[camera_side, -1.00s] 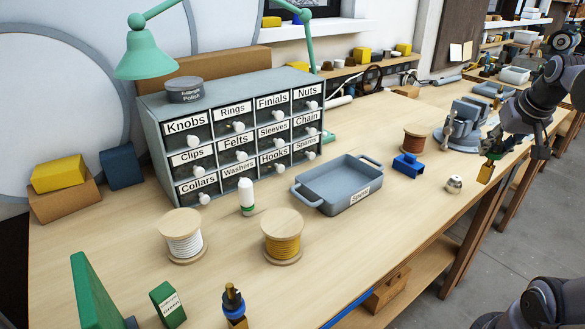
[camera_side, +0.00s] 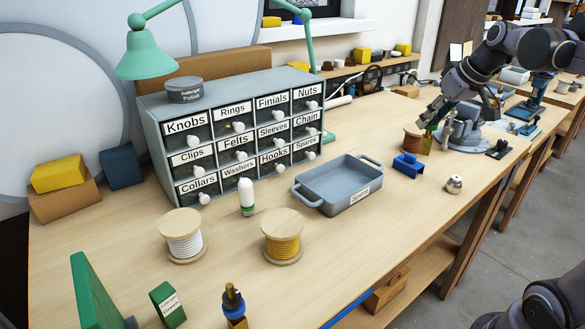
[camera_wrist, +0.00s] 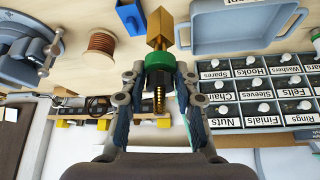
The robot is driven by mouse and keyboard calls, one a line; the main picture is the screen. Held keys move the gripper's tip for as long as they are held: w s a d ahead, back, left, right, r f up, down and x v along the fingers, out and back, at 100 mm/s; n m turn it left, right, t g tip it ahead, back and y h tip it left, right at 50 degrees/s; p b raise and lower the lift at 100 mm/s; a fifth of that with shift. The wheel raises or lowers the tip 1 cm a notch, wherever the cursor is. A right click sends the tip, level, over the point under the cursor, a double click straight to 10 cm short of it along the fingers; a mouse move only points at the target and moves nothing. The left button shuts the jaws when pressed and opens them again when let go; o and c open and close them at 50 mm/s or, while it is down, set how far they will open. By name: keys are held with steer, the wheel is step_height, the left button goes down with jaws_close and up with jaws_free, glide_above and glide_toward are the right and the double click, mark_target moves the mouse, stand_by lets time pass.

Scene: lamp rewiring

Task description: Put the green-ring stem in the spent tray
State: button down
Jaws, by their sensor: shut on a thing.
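My gripper (camera_side: 432,118) is shut on the green-ring stem (camera_wrist: 160,58) and holds it above the bench. The stem has a square brass block, a green ring and a threaded brass rod. In the side view its brass block (camera_side: 427,144) shows just right of the copper wire spool, partly hidden. The wrist view shows my gripper (camera_wrist: 160,75) with a finger on each side of the ring. The spent tray (camera_side: 325,201) is a grey-blue open tray with handles, left of my gripper in the side view. It also shows in the wrist view (camera_wrist: 240,45) and looks empty.
A grey vise-like fixture (camera_side: 465,130) is close behind. The labelled drawer cabinet (camera_side: 165,150) stands behind the tray.

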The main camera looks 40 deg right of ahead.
steer(key=shift+w+a+f+n+y, duration=0.25)
steer(key=shift+w+a+f+n, duration=0.2)
steer(key=shift+w+a+f, duration=1.7)
steer(key=shift+w+a+f+n+y, duration=0.2)
steer(key=shift+w+a+f+n, duration=0.2)
steer(key=shift+w+a+f, duration=1.65)
steer(key=shift+w+a+f+n+y, duration=0.35)
steer(key=shift+w+a+f, duration=1.1)
steer(key=shift+w+a, duration=1.3)
steer(key=shift+s+a+f, duration=0.15)
steer(key=shift+s+a, duration=0.2)
steer(key=c, duration=1)
jaws_free()
